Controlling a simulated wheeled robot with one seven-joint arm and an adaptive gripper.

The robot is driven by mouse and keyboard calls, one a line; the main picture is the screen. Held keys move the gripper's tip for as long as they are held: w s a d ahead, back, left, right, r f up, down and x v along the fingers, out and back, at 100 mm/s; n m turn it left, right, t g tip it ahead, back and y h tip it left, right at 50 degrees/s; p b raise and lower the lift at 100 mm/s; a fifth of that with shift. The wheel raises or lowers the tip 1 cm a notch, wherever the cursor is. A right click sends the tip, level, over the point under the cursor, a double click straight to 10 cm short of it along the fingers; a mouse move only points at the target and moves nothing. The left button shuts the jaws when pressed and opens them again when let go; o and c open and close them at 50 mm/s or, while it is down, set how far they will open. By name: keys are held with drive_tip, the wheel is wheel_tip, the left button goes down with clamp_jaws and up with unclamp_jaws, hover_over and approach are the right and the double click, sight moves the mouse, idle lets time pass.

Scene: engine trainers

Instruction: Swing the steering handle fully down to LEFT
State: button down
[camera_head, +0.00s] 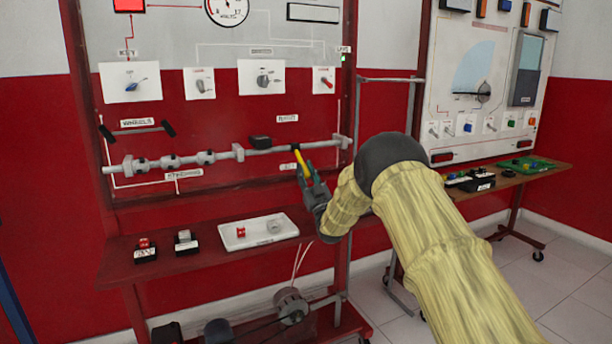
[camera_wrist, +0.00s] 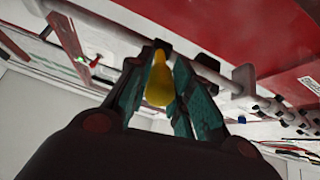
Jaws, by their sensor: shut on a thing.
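The steering handle is a yellow grip (camera_head: 301,163) hanging below the right part of a horizontal grey steering shaft (camera_head: 190,160) on the red trainer panel. It tilts slightly, with its lower end to the right. My gripper (camera_head: 308,178) is shut on the handle from below and to the right. In the wrist view the yellow handle (camera_wrist: 159,80) stands between the two teal fingers, and the shaft runs behind it.
A bench shelf (camera_head: 200,262) below the panel holds a white tray (camera_head: 258,231) and small switch blocks (camera_head: 186,241). A black block (camera_head: 260,142) sits above the shaft. The panel's frame post (camera_head: 349,90) stands right of the handle. A second trainer (camera_head: 490,80) is further right.

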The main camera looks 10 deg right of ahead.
drive_tip(key=shift+f, duration=0.15)
drive_tip(key=c, duration=1.2)
unclamp_jaws()
drive_tip(key=shift+c, duration=0.2)
drive_tip(key=v, duration=1.2)
